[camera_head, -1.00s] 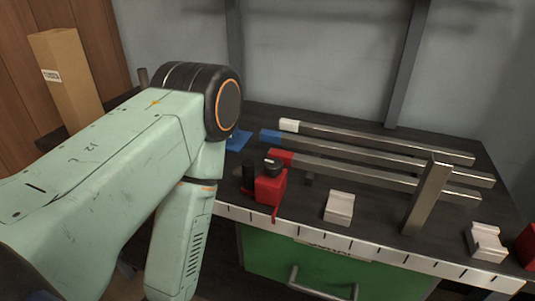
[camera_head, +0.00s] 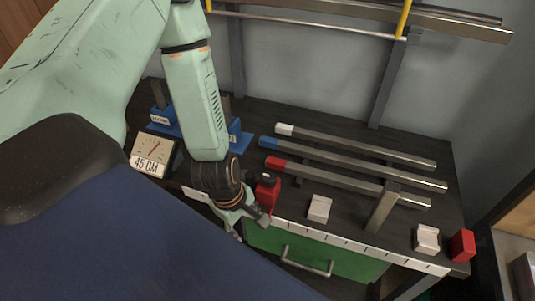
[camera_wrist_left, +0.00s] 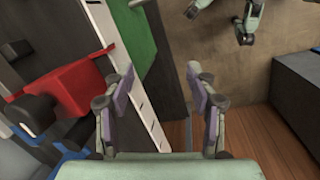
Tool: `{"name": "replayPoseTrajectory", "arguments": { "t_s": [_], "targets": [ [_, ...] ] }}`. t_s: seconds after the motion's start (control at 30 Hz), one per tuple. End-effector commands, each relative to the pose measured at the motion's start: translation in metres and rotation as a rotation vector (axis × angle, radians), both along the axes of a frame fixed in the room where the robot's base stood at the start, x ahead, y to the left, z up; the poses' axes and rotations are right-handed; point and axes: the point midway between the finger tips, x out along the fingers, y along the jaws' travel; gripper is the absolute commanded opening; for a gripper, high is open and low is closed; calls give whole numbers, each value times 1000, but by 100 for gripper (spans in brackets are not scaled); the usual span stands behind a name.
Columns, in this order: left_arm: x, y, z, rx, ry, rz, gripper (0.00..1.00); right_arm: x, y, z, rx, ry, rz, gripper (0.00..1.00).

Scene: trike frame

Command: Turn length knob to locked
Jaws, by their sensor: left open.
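A red block (camera_head: 268,192) stands at the bench's front edge, with a small black knob (camera_head: 268,176) on top; I take this to be the length knob, but cannot read its position. My left gripper (camera_head: 250,226) hangs just left and in front of the red block, pointing down over the edge. It is open and empty; its two fingers (camera_wrist_left: 162,85) stand apart in the left wrist view. There the red block (camera_wrist_left: 68,82) lies left of the fingers, apart from them. My right gripper is not seen.
Metal bars with white (camera_head: 285,129), blue (camera_head: 270,142) and red (camera_head: 276,163) ends lie behind. A 45 CM dial (camera_head: 152,154) stands left. A pale block (camera_head: 319,208) and an upright post (camera_head: 383,207) stand right. A green drawer (camera_head: 315,255) is below.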

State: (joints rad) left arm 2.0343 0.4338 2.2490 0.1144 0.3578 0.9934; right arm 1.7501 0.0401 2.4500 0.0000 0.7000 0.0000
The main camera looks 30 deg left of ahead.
Motion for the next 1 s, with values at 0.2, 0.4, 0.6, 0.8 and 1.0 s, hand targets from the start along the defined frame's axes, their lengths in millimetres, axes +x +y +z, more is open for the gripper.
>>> {"name": "replayPoseTrajectory", "arguments": {
  "t_s": [0.2, 0.4, 0.6, 0.8, 1.0],
  "targets": [
    [32, 11, 70, -108, -12, 337, 57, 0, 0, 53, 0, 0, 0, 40],
    [63, 20, 121, -242, -5, 673, 57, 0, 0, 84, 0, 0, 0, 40],
    [82, 26, 147, -343, 16, 891, 57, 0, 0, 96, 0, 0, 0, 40],
    [86, 24, 141, -357, 21, 917, 57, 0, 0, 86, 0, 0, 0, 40],
    [91, 21, 125, -355, 20, 914, 57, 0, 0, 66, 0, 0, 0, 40]
  ]
}}
